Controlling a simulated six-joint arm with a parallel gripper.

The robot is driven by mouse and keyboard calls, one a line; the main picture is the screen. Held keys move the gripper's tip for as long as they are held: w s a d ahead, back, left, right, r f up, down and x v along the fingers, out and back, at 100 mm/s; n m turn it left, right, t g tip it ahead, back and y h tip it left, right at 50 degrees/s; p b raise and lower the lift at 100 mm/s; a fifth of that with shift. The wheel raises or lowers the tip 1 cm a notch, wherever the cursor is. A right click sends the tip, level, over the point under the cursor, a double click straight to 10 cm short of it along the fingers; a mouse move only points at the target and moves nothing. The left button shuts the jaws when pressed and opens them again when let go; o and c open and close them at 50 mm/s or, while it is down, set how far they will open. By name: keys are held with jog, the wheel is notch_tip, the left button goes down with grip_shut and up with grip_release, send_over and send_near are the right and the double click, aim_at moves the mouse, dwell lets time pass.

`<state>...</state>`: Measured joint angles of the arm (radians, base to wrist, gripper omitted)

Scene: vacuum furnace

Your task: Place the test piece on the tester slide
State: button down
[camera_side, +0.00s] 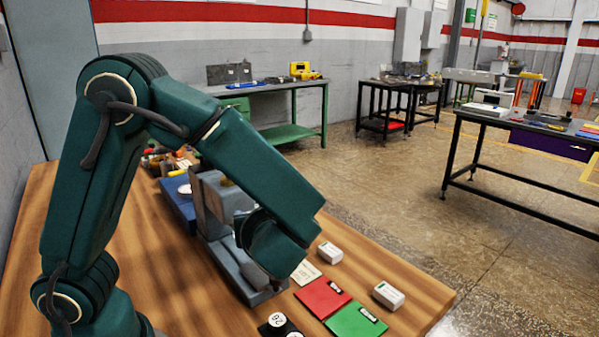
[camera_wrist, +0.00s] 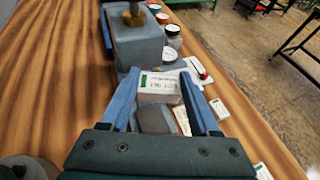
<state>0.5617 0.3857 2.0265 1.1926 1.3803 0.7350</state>
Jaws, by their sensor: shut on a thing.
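In the wrist view my gripper (camera_wrist: 159,74) is shut on a white block (camera_wrist: 158,86) with a green-striped printed label; I take this for the test piece. The block spans the gap between the two blue fingertips. The grey tester (camera_side: 215,205) stands on the wooden bench, and its body (camera_wrist: 138,48) shows just beyond the fingers. A grey flat part (camera_wrist: 155,121) shows below the block between the fingers; I cannot tell whether it is the slide, or whether the block touches it. In the side view my wrist hides the fingers and the held block.
Two other white blocks (camera_side: 330,252) (camera_side: 388,296) lie right of the tester. A red mat (camera_side: 318,299), a green mat (camera_side: 352,322), a pale card (camera_side: 306,273) and a black numbered item (camera_side: 278,325) lie at the front.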

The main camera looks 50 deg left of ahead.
send_over(261, 274)
notch_tip(261, 274, down, 5)
jog(key=shift+r, duration=0.1)
jog(key=shift+f, duration=2.55)
jog(key=shift+f, duration=0.15)
jog(key=shift+c, duration=0.6)
grip_release()
